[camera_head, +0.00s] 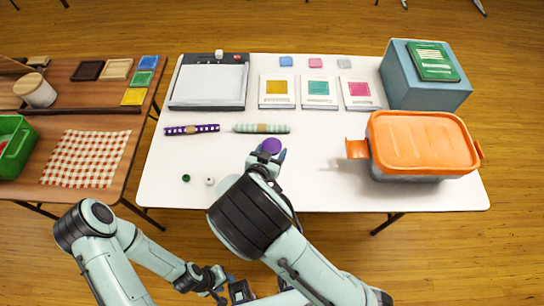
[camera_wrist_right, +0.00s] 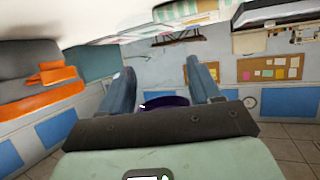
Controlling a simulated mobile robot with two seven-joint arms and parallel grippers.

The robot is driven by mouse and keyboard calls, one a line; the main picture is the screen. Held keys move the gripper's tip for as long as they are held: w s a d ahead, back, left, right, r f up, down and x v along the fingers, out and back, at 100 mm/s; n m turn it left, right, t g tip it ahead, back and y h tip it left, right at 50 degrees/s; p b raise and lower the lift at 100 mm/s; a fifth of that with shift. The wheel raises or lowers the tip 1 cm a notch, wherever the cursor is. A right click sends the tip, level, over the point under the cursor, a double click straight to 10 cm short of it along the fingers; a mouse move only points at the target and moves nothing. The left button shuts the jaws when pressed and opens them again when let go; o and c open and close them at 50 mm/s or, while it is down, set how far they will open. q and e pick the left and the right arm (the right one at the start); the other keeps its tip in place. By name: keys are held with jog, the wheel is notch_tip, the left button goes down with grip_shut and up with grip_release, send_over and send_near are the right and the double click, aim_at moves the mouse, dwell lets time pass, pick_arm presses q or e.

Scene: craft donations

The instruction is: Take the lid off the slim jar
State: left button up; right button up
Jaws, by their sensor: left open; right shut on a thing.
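A round purple thing (camera_head: 271,146), which looks like a lid, shows at the tips of my right gripper (camera_head: 266,160) in the head view. In the right wrist view the right gripper (camera_wrist_right: 165,85) is shut on this purple thing (camera_wrist_right: 165,101), with a finger on each side. Whether a slim jar is under it I cannot tell; no jar body shows there. My left gripper (camera_head: 228,289) is open at the bottom of the head view, away from the white table.
The white table (camera_head: 330,190) holds a large orange-lidded bin (camera_head: 422,143) on the right, a blue box (camera_head: 425,95) behind it, two patterned rolls (camera_head: 261,128), cards and a paper trimmer (camera_head: 208,84). A wood-lidded white pot (camera_head: 37,91) stands on the left table.

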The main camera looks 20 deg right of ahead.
pick_arm(q)
jog(key=w+r+p, duration=0.1)
jog(key=r, duration=0.1)
jog(key=w+r+p, duration=0.2)
jog(key=shift+w+r, duration=0.2)
jog(key=shift+r, duration=0.2)
pick_arm(e)
notch_tip(320, 180, up, 14)
jog(key=o, duration=0.4)
jog(key=c, duration=0.8)
jog(key=shift+c, duration=0.2)
